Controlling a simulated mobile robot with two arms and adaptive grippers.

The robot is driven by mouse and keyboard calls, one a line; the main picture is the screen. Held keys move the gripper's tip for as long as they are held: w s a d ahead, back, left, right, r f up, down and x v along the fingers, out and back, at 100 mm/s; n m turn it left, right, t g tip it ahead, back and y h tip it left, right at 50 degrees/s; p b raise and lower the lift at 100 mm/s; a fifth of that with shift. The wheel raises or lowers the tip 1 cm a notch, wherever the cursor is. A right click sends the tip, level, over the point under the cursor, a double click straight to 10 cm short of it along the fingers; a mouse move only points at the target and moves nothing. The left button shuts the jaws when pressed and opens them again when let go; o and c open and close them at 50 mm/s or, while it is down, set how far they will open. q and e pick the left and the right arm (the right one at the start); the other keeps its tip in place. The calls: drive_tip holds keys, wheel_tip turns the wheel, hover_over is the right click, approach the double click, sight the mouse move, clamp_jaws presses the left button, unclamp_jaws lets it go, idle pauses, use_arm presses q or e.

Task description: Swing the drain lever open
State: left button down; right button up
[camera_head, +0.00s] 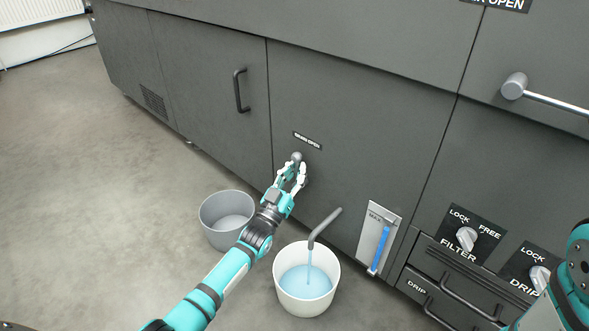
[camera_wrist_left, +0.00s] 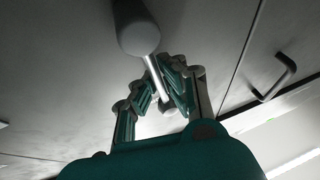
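The drain lever (camera_head: 297,157) is on the dark cabinet front, just below a small label that seems to read "DRAIN OPEN". In the left wrist view its round grey knob (camera_wrist_left: 137,30) and bright shaft show close up. My left gripper (camera_head: 292,174) is at the lever; in the wrist view its fingers (camera_wrist_left: 163,80) close in on both sides of the shaft, below the knob. A grey spout (camera_head: 324,225) lets a thin blue stream fall into a white bucket (camera_head: 283,290) holding blue liquid. My right gripper is out of view.
A grey bucket (camera_head: 205,222) stands left of my left forearm. A blue level gauge (camera_head: 380,240) is right of the spout. Filter and drip knobs (camera_head: 466,238) and drawer handles are at the lower right. My right arm shows at the right edge. Floor on the left is clear.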

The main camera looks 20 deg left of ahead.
use_arm(q)
drive_tip(key=shift+s+f+m+h, duration=0.1)
drive_tip(key=shift+f+m+h, duration=0.1)
drive_tip(key=shift+m+h, duration=0.3)
drive_tip(key=c, duration=1.4)
unclamp_jaws()
drive_tip(key=shift+r, duration=0.1)
drive_tip(key=shift+o, duration=0.2)
drive_tip(key=shift+s, duration=0.1)
drive_tip(key=v, duration=1.1)
drive_tip(key=shift+s, duration=0.4)
